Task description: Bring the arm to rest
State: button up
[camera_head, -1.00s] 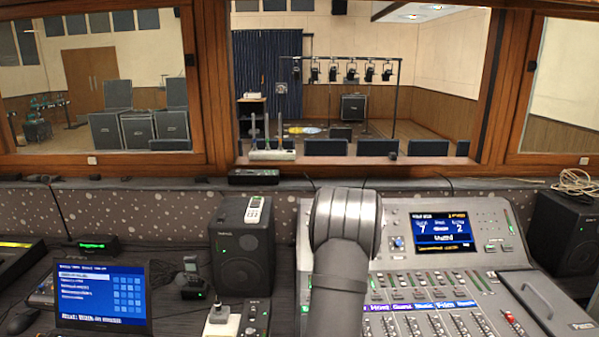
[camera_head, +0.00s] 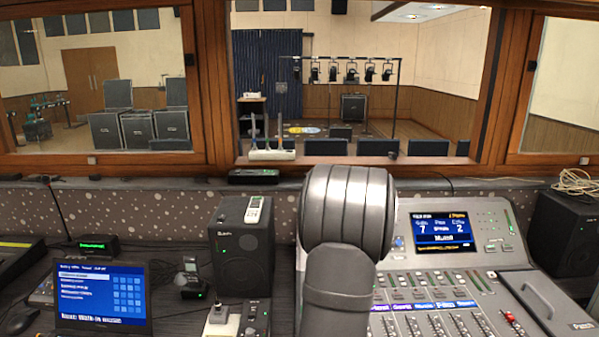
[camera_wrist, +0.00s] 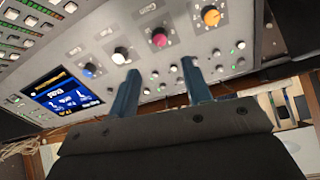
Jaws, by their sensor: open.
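My gripper (camera_wrist: 160,92) shows in the wrist view as two blue fingers set apart, with nothing between them. Behind the fingers is the panel of the lighting console (camera_wrist: 215,55), with pink, orange and white knobs and a lit blue screen (camera_wrist: 60,92). In the head view my arm rises in front of the console (camera_head: 405,262) and covers its left part. The gripper itself is hidden there behind my arm. The console's screen (camera_head: 443,232) shows the numbers 7 and 2. I cannot tell how far the fingers are from the panel.
A black speaker (camera_head: 240,250) with a white remote on top stands left of my arm. A laptop (camera_head: 102,295) is at the front left. Another speaker (camera_head: 567,235) stands at the right. A wood-framed window (camera_head: 490,100) runs behind the desk.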

jog(key=v, duration=0.6)
dwell(1.5)
jog(key=x, duration=1.6)
jog(key=shift+a, duration=0.1)
jog(key=shift+w+f, duration=0.25)
jog(key=shift+f, duration=0.05)
jog(key=shift+r, duration=0.1)
